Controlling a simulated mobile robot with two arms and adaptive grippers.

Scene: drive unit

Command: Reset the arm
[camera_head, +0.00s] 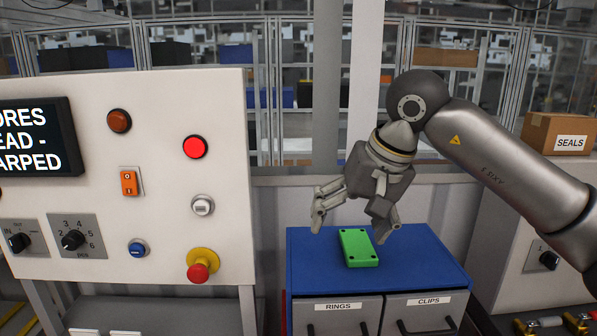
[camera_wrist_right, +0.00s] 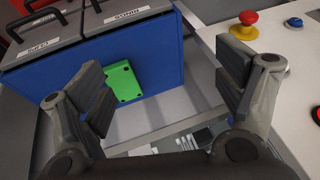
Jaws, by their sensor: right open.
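My right gripper (camera_head: 353,212) is open and empty, in the air above the blue cabinet in the head view. Its two spread fingers also show in the right wrist view (camera_wrist_right: 170,95). The right arm (camera_head: 505,160) comes in from the right and bends down at a dark joint. A green plate (camera_head: 358,248) with small holes at its corners lies on the blue cabinet top (camera_head: 310,262), below the gripper and apart from it. The plate also shows in the wrist view (camera_wrist_right: 122,82), between the fingers. My left gripper is not in view.
A white control panel (camera_head: 165,90) with a lit red button (camera_head: 194,147), a red emergency stop (camera_head: 198,271) and knobs stands at the left. Drawers labelled RINGS (camera_head: 338,318) and CLIPS (camera_head: 425,314) face front. A SEALS carton (camera_head: 556,134) is at the right.

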